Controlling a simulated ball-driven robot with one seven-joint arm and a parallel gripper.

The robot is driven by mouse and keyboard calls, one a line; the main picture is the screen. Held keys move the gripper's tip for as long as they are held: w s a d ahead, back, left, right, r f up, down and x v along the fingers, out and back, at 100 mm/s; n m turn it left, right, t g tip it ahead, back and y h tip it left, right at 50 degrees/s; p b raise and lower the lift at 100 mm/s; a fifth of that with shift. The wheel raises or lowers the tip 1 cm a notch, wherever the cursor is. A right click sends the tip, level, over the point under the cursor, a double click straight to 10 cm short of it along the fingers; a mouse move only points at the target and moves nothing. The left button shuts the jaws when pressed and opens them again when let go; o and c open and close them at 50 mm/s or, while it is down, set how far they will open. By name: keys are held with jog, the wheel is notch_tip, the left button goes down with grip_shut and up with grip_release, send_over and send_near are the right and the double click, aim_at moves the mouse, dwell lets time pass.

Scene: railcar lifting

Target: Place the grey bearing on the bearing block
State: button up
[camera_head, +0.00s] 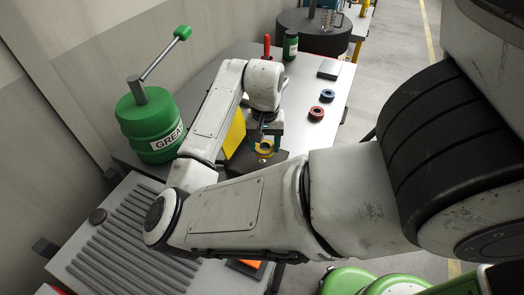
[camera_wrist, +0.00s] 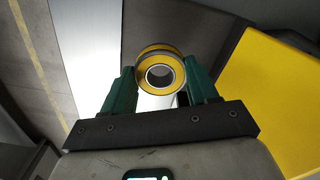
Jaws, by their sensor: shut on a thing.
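My gripper (camera_wrist: 160,82) has green fingers and is shut on a yellow-faced ring bearing (camera_wrist: 178,74) with a dark outer band and a pale inner rim. In the head view the yellow ring (camera_head: 264,147) hangs at the gripper, over or in front of a dark block (camera_head: 274,159). I cannot tell whether it touches the block, or whether this is the bearing block. A blue ring (camera_head: 316,113) and a red ring (camera_head: 327,95) lie on the light table to the right. I see no plainly grey bearing.
A yellow panel (camera_head: 235,133) stands close left of the gripper; it also fills the right of the wrist view (camera_wrist: 280,90). A green grease drum (camera_head: 150,125) stands left. A red-handled tool (camera_head: 267,46), green bottle (camera_head: 290,45) and grey plate (camera_head: 329,69) are at the back.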

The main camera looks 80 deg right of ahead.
aim_at(262, 146)
jog(key=f, duration=0.1)
jog(key=f+p, duration=0.1)
jog(key=f, duration=0.1)
jog(key=shift+w+d, duration=0.1)
jog(key=shift+w, duration=0.3)
jog(key=shift+f, duration=0.55)
jog(key=shift+f, duration=0.15)
jog(key=o, duration=1.3)
jog(key=shift+c, duration=0.2)
notch_tip(262, 146, up, 12)
jog(key=shift+r+b, duration=0.2)
jog(key=shift+b, duration=0.35)
